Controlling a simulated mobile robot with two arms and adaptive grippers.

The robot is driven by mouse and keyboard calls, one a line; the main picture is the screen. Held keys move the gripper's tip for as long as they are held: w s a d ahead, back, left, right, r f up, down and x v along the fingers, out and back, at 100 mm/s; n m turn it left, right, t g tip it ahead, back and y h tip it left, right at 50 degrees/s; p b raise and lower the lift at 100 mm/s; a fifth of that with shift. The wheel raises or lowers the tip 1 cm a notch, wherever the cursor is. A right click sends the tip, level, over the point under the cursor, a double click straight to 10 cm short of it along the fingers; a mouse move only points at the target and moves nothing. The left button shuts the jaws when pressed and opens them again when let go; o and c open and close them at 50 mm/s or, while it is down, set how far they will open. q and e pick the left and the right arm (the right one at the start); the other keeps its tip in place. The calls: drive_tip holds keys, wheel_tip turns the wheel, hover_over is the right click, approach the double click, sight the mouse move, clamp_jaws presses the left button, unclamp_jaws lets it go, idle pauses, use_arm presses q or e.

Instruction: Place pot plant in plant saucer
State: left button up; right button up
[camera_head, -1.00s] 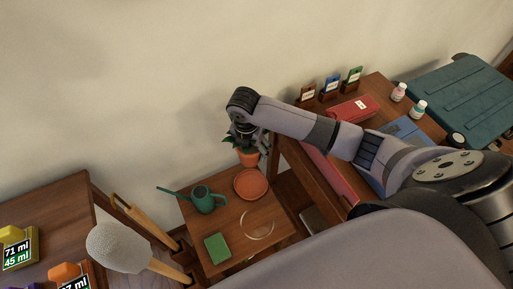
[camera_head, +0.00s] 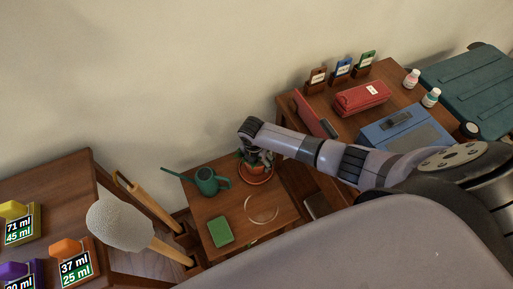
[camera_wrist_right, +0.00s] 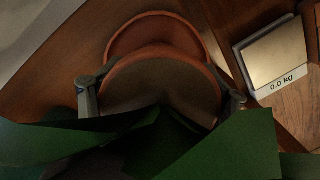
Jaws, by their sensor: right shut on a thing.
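The potted plant, an orange pot with green leaves, shows in the head view (camera_head: 250,168) over the orange plant saucer (camera_head: 258,180) on a small wooden table. My right gripper (camera_head: 258,157) is around the pot from above. In the right wrist view, the gripper's fingers (camera_wrist_right: 162,97) grip both sides of the pot's rim (camera_wrist_right: 158,56), with dark soil inside. Green leaves cover the lower part. The saucer (camera_wrist_right: 150,32) shows past the pot's upper edge. I cannot tell whether the pot touches it. My left gripper is not in view.
A green watering can (camera_head: 207,182) stands left of the saucer. A clear round dish (camera_head: 261,209) and a green block (camera_head: 220,232) lie in front. A scale reading 0.0 kg (camera_wrist_right: 275,62) is at the right in the wrist view. A desk (camera_head: 290,108) stands close on the right.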

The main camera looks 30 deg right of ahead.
drive_tip(key=shift+w+f, duration=0.1)
drive_tip(key=shift+f, duration=0.15)
drive_tip(key=shift+f, duration=0.1)
drive_tip(key=o, duration=1.8)
drive_tip(key=shift+f, duration=0.1)
drive_tip(key=shift+c, duration=0.2)
drive_tip(key=shift+r, duration=0.6)
drive_tip(key=r, duration=0.3)
drive_tip(key=r+p, duration=0.1)
drive_tip(key=r, duration=0.3)
drive_tip(key=s+a+r+p, duration=0.1)
drive_tip(key=r, duration=0.3)
